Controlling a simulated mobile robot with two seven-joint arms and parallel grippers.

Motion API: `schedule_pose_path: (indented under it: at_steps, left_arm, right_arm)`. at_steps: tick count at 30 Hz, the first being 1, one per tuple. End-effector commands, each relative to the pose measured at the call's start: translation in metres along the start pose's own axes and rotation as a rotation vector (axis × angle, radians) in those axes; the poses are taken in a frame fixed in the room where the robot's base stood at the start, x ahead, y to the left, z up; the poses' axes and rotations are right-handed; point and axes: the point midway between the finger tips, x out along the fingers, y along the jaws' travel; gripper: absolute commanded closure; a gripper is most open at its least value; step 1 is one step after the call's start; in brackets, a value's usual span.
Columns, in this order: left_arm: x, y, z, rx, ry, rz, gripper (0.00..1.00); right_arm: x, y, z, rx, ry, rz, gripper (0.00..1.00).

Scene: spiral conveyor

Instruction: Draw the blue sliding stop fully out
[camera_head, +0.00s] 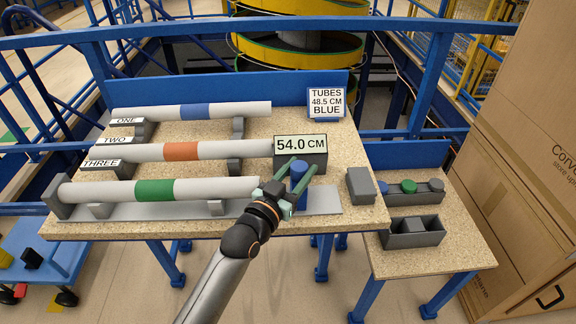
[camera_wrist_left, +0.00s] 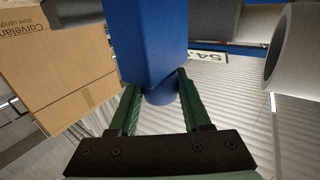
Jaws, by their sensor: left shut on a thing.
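The blue sliding stop (camera_head: 298,173) stands at the right end of the grey measuring rail (camera_head: 325,201) on the front of the table. My left gripper (camera_head: 298,183) is shut on it. In the left wrist view the blue stop (camera_wrist_left: 150,45) fills the space between my green fingers (camera_wrist_left: 160,95). A grey tube with a green band (camera_head: 155,190) lies along the rail to the left. Its open end (camera_wrist_left: 290,50) shows apart from the stop. The display (camera_head: 300,143) behind the stop reads 54.0 CM. My right gripper is not in view.
Tubes with an orange band (camera_head: 181,151) and a blue band (camera_head: 195,110) lie on supports behind. A sign (camera_head: 326,102) reads TUBES 48.5 CM BLUE. A grey block (camera_head: 360,186) is to the right. A lower side table (camera_head: 450,252) holds trays; cardboard boxes (camera_head: 525,180) stand beyond it.

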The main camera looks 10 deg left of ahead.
Motion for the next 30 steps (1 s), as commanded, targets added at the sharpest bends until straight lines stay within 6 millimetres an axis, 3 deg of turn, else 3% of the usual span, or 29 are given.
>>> schedule_pose_path:
  at_steps: [10, 11, 18, 30]
  left_arm:
    - [0.0022, 0.006, -0.0005, 0.0, 0.001, 0.008, 1.0]
    - [0.0022, 0.0062, -0.0006, 0.0, 0.001, 0.009, 0.5]
    - [0.002, 0.0052, -0.0006, 0.0, 0.001, 0.007, 0.23]
    - [-0.006, 0.0032, 0.0, 0.002, 0.001, 0.004, 0.21]
  right_arm:
    - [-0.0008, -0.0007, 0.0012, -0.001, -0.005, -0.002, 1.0]
    - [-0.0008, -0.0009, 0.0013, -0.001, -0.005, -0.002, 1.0]
    - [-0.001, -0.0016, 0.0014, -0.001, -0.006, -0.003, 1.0]
    - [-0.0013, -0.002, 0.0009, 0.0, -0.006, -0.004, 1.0]
